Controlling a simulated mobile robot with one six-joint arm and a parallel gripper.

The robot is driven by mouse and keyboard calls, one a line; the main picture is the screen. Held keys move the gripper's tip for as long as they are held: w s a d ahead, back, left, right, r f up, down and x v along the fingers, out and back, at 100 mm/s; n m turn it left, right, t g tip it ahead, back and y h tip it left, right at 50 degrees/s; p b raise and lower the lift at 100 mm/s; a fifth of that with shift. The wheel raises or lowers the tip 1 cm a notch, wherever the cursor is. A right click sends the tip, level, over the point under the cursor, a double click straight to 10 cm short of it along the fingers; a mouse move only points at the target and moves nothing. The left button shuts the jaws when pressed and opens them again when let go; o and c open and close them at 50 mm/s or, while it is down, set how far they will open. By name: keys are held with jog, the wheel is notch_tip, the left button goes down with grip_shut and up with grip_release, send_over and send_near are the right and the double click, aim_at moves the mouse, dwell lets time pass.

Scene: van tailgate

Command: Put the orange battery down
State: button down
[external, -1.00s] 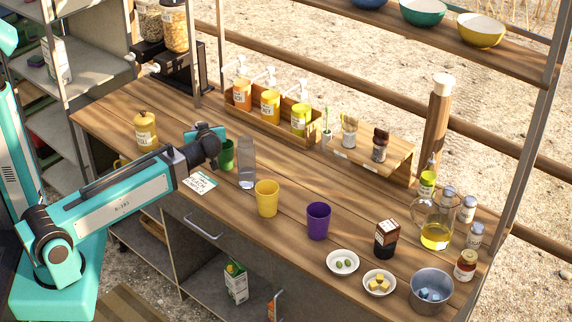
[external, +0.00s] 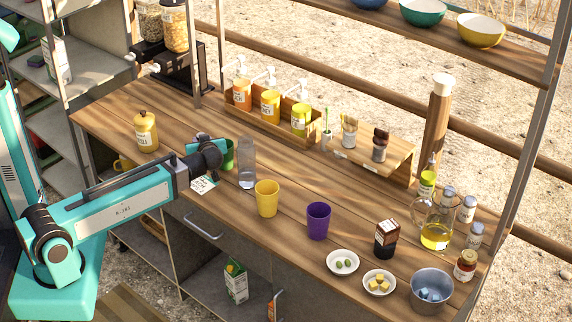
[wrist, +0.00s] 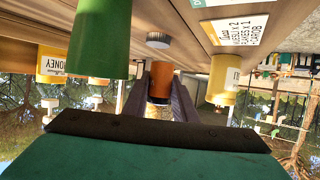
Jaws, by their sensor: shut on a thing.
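In the wrist view, which looks upside down, the dark fingers of my gripper (wrist: 158,95) are shut on the orange battery (wrist: 160,84), an orange cylinder with a lighter patterned band. In the external view my gripper (external: 207,148) is low over the left part of the wooden counter (external: 205,222). The battery is hidden there behind my wrist. I cannot tell whether it touches the counter. The green cup (external: 228,158) stands close beside my gripper; it also shows large in the wrist view (wrist: 100,35).
A clear bottle (external: 247,165) stands right of the green cup, with yellow (external: 267,200) and purple (external: 318,222) cups farther right. A white card (external: 203,184) lies at the front edge. A yellow canister (external: 146,135) is at left. Bare counter lies behind my gripper.

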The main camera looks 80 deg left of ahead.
jog(key=shift+f, duration=1.35)
jog(key=shift+f+p, duration=0.65)
jog(key=shift+f, duration=1.15)
jog(key=shift+f+b, duration=0.15)
jog(key=shift+b, duration=0.15)
jog(key=c, duration=1.7)
grip_release()
jog(key=shift+r+p, duration=0.2)
jog(key=shift+p, duration=0.1)
